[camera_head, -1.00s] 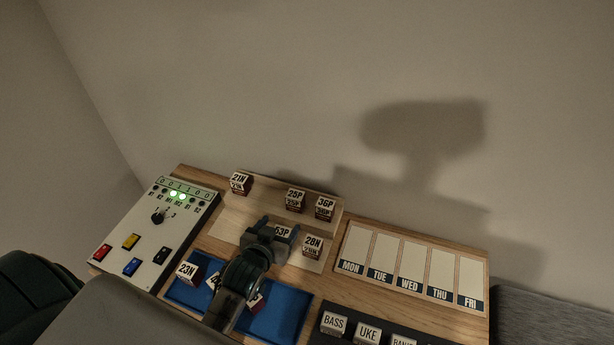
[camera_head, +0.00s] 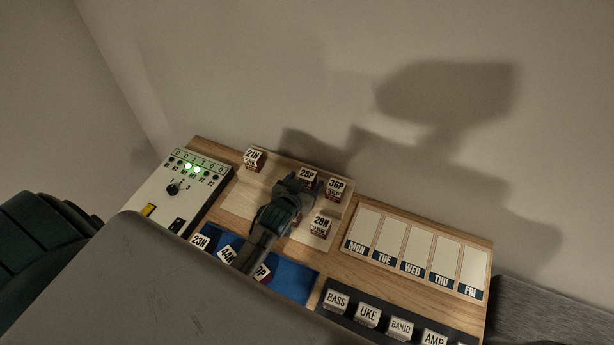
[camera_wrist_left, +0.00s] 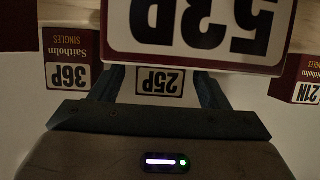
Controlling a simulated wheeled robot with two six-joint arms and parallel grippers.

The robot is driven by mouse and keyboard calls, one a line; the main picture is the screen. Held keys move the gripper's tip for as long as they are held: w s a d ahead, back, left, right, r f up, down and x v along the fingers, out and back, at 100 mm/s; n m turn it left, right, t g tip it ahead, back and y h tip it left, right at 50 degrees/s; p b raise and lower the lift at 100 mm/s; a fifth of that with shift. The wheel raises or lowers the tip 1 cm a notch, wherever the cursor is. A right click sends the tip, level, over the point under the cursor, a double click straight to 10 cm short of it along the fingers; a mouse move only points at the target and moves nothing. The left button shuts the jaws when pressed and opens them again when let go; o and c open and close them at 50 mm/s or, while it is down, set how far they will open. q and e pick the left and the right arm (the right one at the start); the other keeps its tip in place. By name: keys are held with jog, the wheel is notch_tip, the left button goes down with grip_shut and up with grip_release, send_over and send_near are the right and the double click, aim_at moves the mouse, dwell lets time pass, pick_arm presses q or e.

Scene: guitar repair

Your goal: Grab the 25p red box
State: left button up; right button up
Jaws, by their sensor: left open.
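The 25P box (camera_head: 308,173), dark red with a white label, stands on the pale wooden board (camera_head: 238,203) and is partly covered by my left gripper (camera_head: 302,184). The gripper is open just in front of it. In the left wrist view the upside-down 25P label (camera_wrist_left: 160,81) shows between the two open fingers; I cannot tell whether they touch the box. A large 53P box (camera_wrist_left: 200,30) fills the top of that view, close to the camera. In the head view the 53P box is hidden under my left arm. My right gripper is not in view.
The 36P box (camera_head: 336,187) stands close right of the 25P box. The 21N box (camera_head: 254,158) is at the left and the 28N box (camera_head: 321,224) at the front right. A blue tray (camera_head: 293,279) holds more boxes. A switch panel (camera_head: 209,181) stands left.

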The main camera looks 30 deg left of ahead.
pick_arm(q)
jog(key=shift+x, duration=1.25)
jog(key=shift+c, duration=0.4)
jog(key=c, duration=1.1)
jog(key=shift+o, duration=0.2)
jog(key=shift+r, duration=0.1)
